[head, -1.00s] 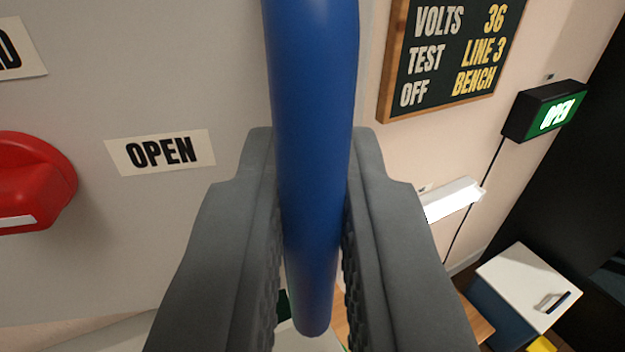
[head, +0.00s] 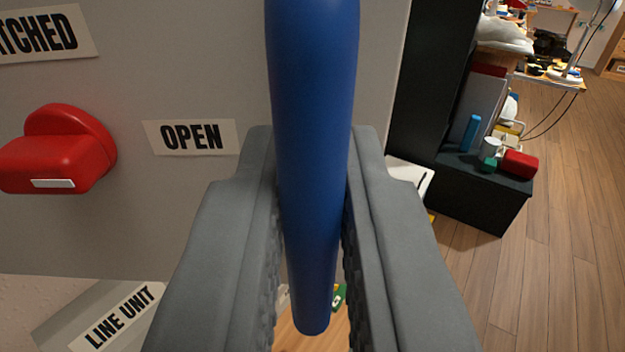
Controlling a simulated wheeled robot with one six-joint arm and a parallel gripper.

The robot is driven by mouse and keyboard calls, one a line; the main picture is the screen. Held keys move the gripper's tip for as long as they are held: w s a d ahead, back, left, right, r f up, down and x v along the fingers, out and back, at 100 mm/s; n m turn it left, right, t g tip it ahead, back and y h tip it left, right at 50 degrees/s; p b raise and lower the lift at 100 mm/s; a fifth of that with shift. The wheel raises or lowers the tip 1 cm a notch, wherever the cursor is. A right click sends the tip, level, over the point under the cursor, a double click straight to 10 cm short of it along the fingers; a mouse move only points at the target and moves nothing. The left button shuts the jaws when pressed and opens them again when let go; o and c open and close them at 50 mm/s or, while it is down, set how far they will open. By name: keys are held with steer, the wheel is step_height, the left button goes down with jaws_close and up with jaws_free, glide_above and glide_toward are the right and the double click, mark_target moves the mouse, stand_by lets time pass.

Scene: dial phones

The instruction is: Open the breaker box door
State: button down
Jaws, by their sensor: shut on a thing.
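The breaker box door (head: 200,220) is a light grey panel filling the left of the head view. A thick blue bar handle (head: 313,110) stands upright in front of it. My gripper (head: 312,225) is shut on the blue handle, one grey finger on each side. A red knob (head: 60,155) with a white mark is on the panel at the left, beside a label reading OPEN (head: 190,137). Another label, cut off by the frame, ends in TCHED (head: 40,35). The hinge is not in view.
A dark cabinet (head: 485,195) with small items on it stands at the right. Behind it is a cluttered workbench (head: 545,75). The wooden floor (head: 560,240) at the right is clear. A LINE UNIT label (head: 118,315) shows below the panel.

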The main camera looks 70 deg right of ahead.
steer(key=w+a, duration=0.2)
steer(key=a, duration=1.4)
steer(key=shift+w+a, duration=0.2)
steer(key=shift+w, duration=0.15)
steer(key=c, duration=1.5)
jaws_free()
steer(key=shift+c, duration=0.2)
steer(key=v, duration=1.7)
steer(key=shift+r, duration=0.1)
